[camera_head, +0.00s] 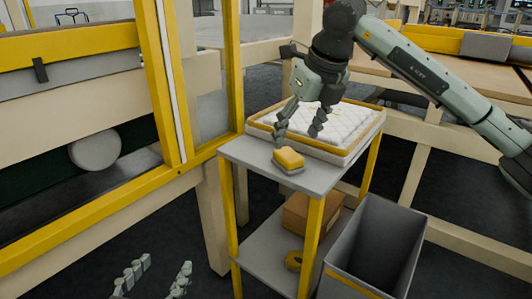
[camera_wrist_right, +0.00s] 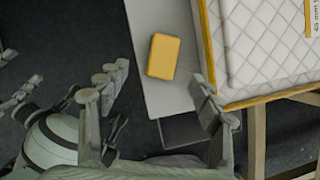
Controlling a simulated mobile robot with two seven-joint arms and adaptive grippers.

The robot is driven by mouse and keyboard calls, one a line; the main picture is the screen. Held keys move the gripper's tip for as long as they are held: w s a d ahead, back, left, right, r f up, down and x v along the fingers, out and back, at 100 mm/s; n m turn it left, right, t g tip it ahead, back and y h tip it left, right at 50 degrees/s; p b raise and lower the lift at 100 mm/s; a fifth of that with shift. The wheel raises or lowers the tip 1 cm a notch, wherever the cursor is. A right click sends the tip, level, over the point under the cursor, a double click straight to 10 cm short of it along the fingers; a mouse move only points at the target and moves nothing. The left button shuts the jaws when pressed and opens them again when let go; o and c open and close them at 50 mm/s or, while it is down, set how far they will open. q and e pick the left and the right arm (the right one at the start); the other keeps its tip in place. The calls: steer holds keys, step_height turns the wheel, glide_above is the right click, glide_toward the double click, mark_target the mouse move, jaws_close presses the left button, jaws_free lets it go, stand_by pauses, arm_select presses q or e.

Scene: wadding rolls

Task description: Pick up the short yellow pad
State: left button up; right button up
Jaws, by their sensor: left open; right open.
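The short yellow pad (camera_head: 288,157) lies near the front corner of the grey side table (camera_head: 236,152), with a grey layer showing under its yellow top. In the right wrist view the pad (camera_wrist_right: 163,56) shows as a yellow rounded rectangle, beyond and between the fingertips. My right gripper (camera_head: 299,134) is open and empty, pointing down above and just behind the pad; it also shows in the right wrist view (camera_wrist_right: 160,84). My left gripper (camera_head: 156,277) is open and empty, low at the bottom left, far from the pad.
A white quilted pad in a yellow-edged tray (camera_head: 340,150) fills the back of the table, close behind the pad. A grey bin (camera_head: 375,240) stands at right. Yellow-and-beige frames (camera_head: 165,80) flank the left.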

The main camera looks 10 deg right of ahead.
mark_target(290, 154)
steer(key=shift+w+f, duration=0.2)
steer(key=shift+f, duration=0.25)
steer(key=shift+w+f, duration=0.15)
steer(key=shift+f, duration=0.6)
steer(key=x, duration=0.4)
steer(key=shift+w+f, duration=0.1)
steer(key=shift+w, duration=0.1)
steer(key=shift+w+a+f, duration=0.1)
steer(key=shift+w+f, duration=0.1)
steer(key=shift+f, duration=0.1)
arm_select(q)
steer(key=shift+d+r+t, duration=0.4)
steer(key=shift+d+r, duration=0.15)
steer(key=shift+r, duration=0.3)
arm_select(e)
steer(key=shift+c, duration=0.5)
steer(key=c, duration=1.3)
steer(key=shift+r, duration=0.1)
